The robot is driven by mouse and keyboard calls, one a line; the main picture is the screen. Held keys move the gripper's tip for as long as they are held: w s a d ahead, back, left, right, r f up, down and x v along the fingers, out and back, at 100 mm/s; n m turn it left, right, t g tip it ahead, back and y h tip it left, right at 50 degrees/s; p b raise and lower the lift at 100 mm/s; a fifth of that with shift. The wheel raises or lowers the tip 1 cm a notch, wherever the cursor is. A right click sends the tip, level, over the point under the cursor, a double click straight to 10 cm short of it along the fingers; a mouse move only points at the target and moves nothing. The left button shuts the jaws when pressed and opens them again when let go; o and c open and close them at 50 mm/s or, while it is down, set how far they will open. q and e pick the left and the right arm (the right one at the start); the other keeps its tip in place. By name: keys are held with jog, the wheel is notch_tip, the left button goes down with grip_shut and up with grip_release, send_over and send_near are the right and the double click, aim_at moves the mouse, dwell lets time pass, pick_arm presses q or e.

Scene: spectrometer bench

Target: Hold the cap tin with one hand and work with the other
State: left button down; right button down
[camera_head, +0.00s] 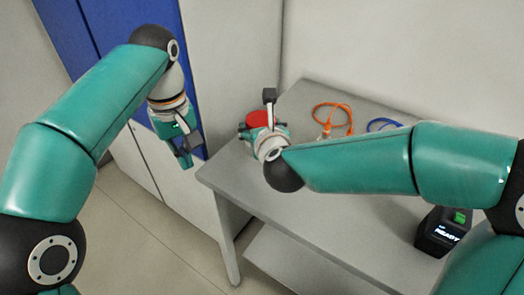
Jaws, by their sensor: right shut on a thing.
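A round red thing (258,118), which looks like the cap tin, is at the back left of the grey table. My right gripper (262,130) is at it and shut on it; my own wrist hides the fingertips and the lower part of the tin. My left gripper (185,159) points down in the air, left of the table's left edge and in front of the cabinet. It is apart from the tin, and I see nothing held in it. Its fingers are too small and overlapped to tell whether they are open.
An orange cable loop (333,107) and a blue cable loop (383,124) lie toward the back of the table (310,220). A black box with a lit display and a green top (441,233) stands at the right. The table's front middle is clear. A blue and white cabinet (120,27) stands left.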

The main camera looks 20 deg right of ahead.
notch_tip(320, 180, down, 6)
jog(key=shift+r+b, duration=0.1)
jog(key=shift+b, duration=0.35)
jog(key=shift+c, duration=0.2)
grip_release()
jog(key=v, duration=1.2)
